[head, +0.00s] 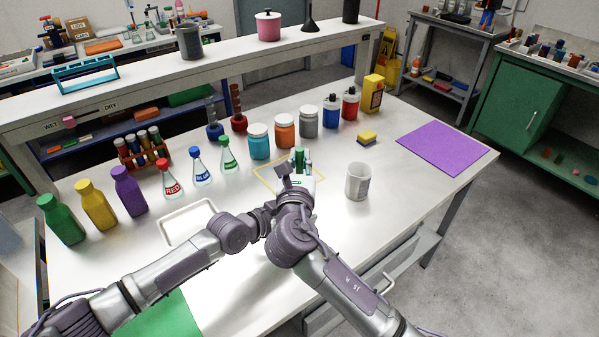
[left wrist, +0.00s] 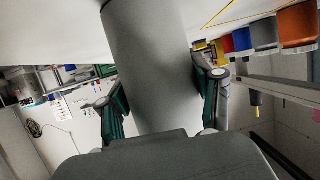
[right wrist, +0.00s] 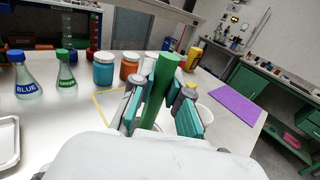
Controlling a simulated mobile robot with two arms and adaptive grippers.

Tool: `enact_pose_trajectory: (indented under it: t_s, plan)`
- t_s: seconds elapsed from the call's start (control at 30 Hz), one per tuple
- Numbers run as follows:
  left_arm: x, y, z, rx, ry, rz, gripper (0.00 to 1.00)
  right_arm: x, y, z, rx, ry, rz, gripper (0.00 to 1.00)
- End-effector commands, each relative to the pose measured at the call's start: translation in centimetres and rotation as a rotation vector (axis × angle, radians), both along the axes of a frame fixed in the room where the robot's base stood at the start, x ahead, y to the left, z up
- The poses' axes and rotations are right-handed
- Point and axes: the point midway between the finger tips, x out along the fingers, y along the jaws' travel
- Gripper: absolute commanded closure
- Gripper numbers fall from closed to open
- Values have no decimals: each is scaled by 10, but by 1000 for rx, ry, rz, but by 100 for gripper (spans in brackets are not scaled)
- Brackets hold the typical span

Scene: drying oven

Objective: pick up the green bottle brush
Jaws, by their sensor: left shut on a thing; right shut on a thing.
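The green bottle brush (right wrist: 165,75) stands between the fingers of my right gripper (right wrist: 158,98) in the right wrist view, tilted slightly. Both fingers press against its green body. In the head view the brush (head: 299,156) shows as a short green piece above the bench, and its lower part is hidden by the gripper. My left gripper (left wrist: 162,88) is shut on a thick grey cylinder (left wrist: 150,50) in the left wrist view. I cannot tell what it is. In the head view my left gripper is largely hidden around my right wrist.
Labelled flasks (head: 201,168) and lidded jars (head: 259,142) stand behind on the bench.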

Motion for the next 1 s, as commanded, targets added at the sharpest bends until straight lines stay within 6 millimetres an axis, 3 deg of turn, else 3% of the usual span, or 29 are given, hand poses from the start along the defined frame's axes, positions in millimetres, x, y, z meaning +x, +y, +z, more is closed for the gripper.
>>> enact_pose_trajectory:
  t_s: [0.3,0.5,0.7,1.0]
  plan:
    - [0,0,0,1,1,0,70,0,1,89,5,-7,2,100]
    - [0,0,0,1,1,0,70,0,1,133,4,-6,2,100]
    - [0,0,0,1,1,0,70,0,0,154,1,-3,1,100]
    - [0,0,0,1,1,0,70,0,1,157,1,-1,2,100]
